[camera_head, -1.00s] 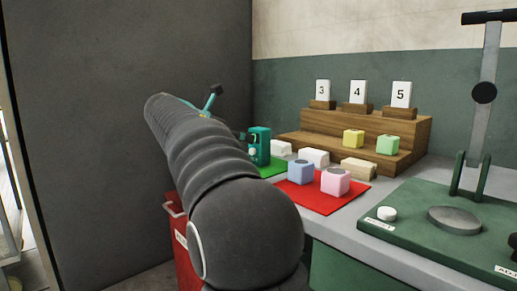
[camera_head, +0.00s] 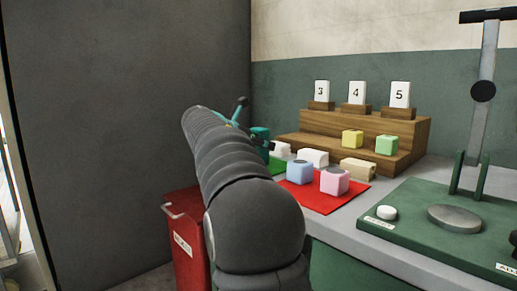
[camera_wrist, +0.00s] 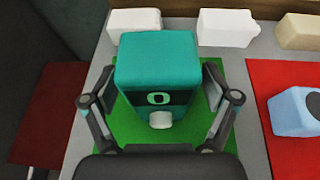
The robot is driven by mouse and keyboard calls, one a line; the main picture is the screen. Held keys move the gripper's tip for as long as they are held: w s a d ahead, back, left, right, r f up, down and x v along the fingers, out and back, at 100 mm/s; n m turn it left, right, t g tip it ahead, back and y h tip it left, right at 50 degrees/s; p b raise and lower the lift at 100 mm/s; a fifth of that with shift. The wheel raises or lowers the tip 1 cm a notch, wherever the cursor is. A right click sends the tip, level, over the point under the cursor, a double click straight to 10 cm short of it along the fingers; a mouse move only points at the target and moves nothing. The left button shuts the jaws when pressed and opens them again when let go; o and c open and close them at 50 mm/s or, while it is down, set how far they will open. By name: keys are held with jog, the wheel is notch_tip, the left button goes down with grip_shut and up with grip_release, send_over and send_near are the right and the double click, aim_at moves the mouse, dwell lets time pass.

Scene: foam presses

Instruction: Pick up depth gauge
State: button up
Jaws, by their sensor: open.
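The depth gauge appears to be the teal block (camera_wrist: 158,62) with a dark band, a small display and a pale round knob on its front. It stands upright on a green mat (camera_wrist: 215,158). My gripper (camera_wrist: 160,102) is open, with one finger on each side of the block in the wrist view. I cannot tell whether the fingers touch it.
White blocks (camera_wrist: 226,27) stand behind the mat. A red mat (camera_head: 325,200) with blue (camera_head: 299,172) and pink (camera_head: 334,181) blocks lies to the right. Wooden steps (camera_head: 415,135) stand behind, a green press (camera_head: 440,235) at right, a red bin (camera_head: 188,245) below.

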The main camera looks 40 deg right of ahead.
jog(key=c, duration=1.4)
jog(key=shift+o, duration=0.2)
jog(key=shift+r, duration=0.1)
